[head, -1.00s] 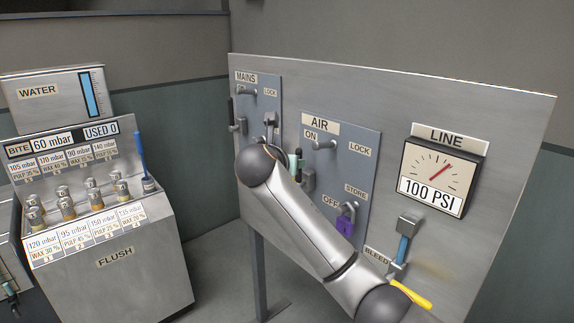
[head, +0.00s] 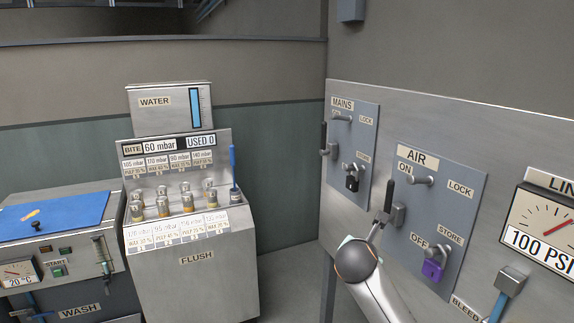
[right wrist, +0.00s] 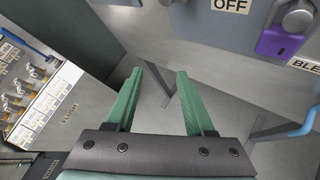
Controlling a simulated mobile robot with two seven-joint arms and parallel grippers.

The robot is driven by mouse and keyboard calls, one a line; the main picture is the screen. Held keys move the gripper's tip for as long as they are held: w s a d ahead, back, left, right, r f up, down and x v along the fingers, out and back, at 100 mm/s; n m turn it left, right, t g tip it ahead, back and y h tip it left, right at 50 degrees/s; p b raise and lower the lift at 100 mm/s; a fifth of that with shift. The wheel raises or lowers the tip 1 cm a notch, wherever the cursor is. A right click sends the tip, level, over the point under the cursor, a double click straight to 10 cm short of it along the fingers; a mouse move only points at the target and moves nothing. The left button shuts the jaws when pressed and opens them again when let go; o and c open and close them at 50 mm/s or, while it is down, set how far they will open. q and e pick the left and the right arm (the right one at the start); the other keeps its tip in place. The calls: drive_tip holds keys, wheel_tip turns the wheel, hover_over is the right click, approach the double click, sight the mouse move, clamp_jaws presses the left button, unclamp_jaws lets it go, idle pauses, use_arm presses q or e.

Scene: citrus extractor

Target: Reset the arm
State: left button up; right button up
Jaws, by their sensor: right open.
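My right arm comes in from the bottom right of the head view and ends in a dark round joint below the AIR panel (head: 452,200). Its gripper is mostly hidden there; only a sliver of teal shows at the joint. In the right wrist view my right gripper (right wrist: 161,74) has its two green fingers apart with nothing between them. The grey floor lies beyond the fingers. A purple padlock (head: 432,269) hangs by the OFF and STORE labels, and also shows at the top right of the wrist view (right wrist: 279,42). My left gripper is not in view.
The MAINS panel (head: 366,125) carries a black padlock (head: 352,183). The AIR lever (head: 389,196) stands just above my right arm's joint. The LINE gauge (head: 545,222) reads 100 PSI. The FLUSH cabinet (head: 190,275) and the WASH unit (head: 75,300) stand left, with floor between cabinet and board.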

drive_tip(key=s+a+f+m+y, duration=0.1)
drive_tip(key=s+f+m+y, duration=0.2)
drive_tip(key=f, duration=0.5)
drive_tip(key=s+a+f+m+g, duration=0.1)
drive_tip(key=s+f+m, duration=0.2)
drive_tip(key=s+f, duration=0.35)
drive_tip(key=s+a+f+m+y, duration=0.1)
drive_tip(key=s+f+m+y, duration=0.2)
drive_tip(key=f, duration=0.5)
drive_tip(key=s+f+m, duration=0.4)
drive_tip(key=s+m, duration=0.3)
drive_tip(key=s, duration=0.5)
drive_tip(key=s+f+m, duration=0.5)
drive_tip(key=s+m, duration=0.3)
drive_tip(key=s, duration=0.4)
drive_tip(key=shift+s+d+f+g+y, duration=0.2)
drive_tip(key=shift+d+g+y, duration=0.1)
drive_tip(key=shift+d+y, duration=0.15)
